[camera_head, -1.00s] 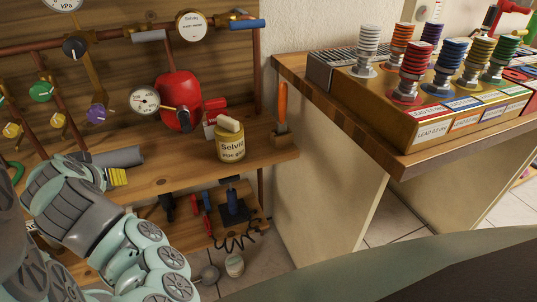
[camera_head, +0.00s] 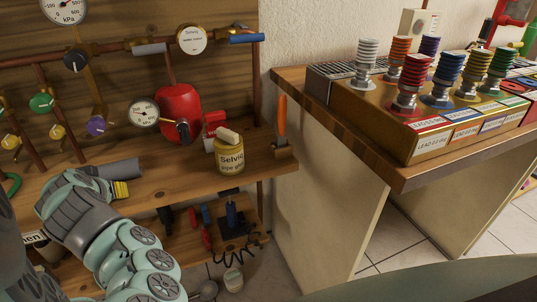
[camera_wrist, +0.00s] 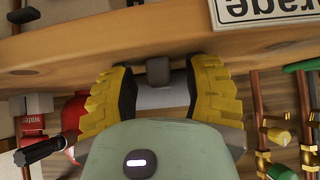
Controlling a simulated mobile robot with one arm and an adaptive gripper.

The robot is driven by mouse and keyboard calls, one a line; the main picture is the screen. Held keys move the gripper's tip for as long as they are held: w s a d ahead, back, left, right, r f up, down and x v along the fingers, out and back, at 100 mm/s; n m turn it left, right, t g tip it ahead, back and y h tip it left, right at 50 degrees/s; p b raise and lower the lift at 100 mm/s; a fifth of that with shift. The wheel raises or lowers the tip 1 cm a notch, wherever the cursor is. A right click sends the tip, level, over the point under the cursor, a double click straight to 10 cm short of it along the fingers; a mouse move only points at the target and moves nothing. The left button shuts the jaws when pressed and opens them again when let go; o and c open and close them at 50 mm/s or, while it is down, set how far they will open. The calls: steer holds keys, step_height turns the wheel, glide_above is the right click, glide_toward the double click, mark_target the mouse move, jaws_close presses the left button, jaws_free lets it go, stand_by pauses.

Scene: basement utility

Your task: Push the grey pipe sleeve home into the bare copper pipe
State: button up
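A dark grey cylinder (camera_head: 122,168), which looks like a pipe sleeve, lies over the wooden shelf (camera_head: 185,166), just behind my gripper (camera_head: 121,189). In the wrist view my gripper (camera_wrist: 159,88) has its yellow fingers apart. A pale grey cylinder (camera_wrist: 160,98) lies crosswise behind the gap, its ends hidden by the fingers. A small dark grey block (camera_wrist: 158,71) shows between the fingertips, touching neither. A second grey sleeve (camera_head: 149,48) is around the upper copper pipe (camera_head: 112,47). I cannot tell which pipe is the bare one.
A yellow jar (camera_head: 229,157), a red tank (camera_head: 180,110) and a gauge (camera_head: 143,113) stand right of my gripper. Valves with green (camera_head: 41,103) and purple (camera_head: 95,126) knobs are on the left.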

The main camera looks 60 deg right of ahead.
jaws_close()
stand_by(0.3)
steer(key=shift+r, duration=0.45)
steer(key=r, duration=0.3)
steer(key=shift+s+a+p, duration=0.1)
steer(key=shift+s+p, duration=0.2)
steer(key=s+a+r+p, duration=0.1)
steer(key=s+a+p, duration=0.7)
steer(key=s, duration=0.4)
steer(key=shift+a, duration=0.7)
steer(key=shift+s+r, duration=0.1)
